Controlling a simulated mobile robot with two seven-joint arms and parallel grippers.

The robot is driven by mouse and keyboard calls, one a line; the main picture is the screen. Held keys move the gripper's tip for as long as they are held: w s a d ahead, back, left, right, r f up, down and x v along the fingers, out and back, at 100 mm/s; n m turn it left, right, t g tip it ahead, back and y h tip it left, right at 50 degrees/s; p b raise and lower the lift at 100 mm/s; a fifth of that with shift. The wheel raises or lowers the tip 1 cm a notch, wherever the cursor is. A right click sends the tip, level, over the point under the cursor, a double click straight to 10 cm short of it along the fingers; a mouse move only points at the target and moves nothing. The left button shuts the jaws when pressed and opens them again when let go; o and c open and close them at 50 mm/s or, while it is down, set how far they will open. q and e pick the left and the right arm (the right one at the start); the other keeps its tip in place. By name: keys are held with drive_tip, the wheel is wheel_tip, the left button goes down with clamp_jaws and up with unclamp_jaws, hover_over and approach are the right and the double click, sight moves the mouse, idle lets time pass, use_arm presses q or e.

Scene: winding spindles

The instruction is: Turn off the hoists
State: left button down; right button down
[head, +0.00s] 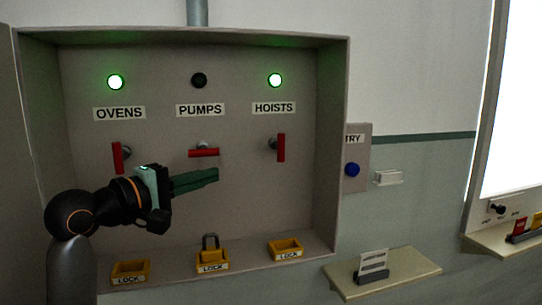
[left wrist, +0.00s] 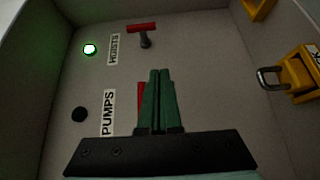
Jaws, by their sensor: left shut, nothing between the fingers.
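The red hoists handle (head: 281,147) stands vertical under the HOISTS label (head: 273,108), and the green lamp (head: 275,80) above it is lit. In the left wrist view the hoists handle (left wrist: 142,27) shows near the top, beside its label and the lit lamp (left wrist: 90,49). My left gripper (head: 216,175) is shut and empty, just below the pumps handle (head: 204,153) in the picture and left of the hoists handle. In the left wrist view its green fingers (left wrist: 160,72) partly cover the pumps handle. My right gripper is not in view.
The pumps handle is horizontal and its lamp (head: 199,80) is dark. The ovens handle (head: 117,157) is vertical under a lit green lamp (head: 115,82). Yellow LOCK trays line the box's bottom; the middle tray (head: 212,267) holds a padlock (head: 210,243). A shelf (head: 410,275) juts out at right.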

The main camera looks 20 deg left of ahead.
use_arm(q)
drive_tip(key=shift+r, duration=0.6)
drive_tip(key=p, duration=0.3)
approach(281, 148)
drive_tip(key=w+a+f, duration=0.2)
drive_tip(key=w+a, duration=0.1)
drive_tip(key=w, duration=0.2)
drive_tip(key=shift+w+d+f, duration=0.1)
drive_tip(key=shift+w+d, duration=0.25)
drive_tip(key=shift+d, duration=0.25)
drive_tip(key=shift+w+d, duration=0.3)
drive_tip(key=shift+d, duration=0.35)
drive_tip(key=shift+w+d+f, duration=0.1)
drive_tip(key=shift+w+d, duration=0.25)
drive_tip(key=shift+d, duration=0.25)
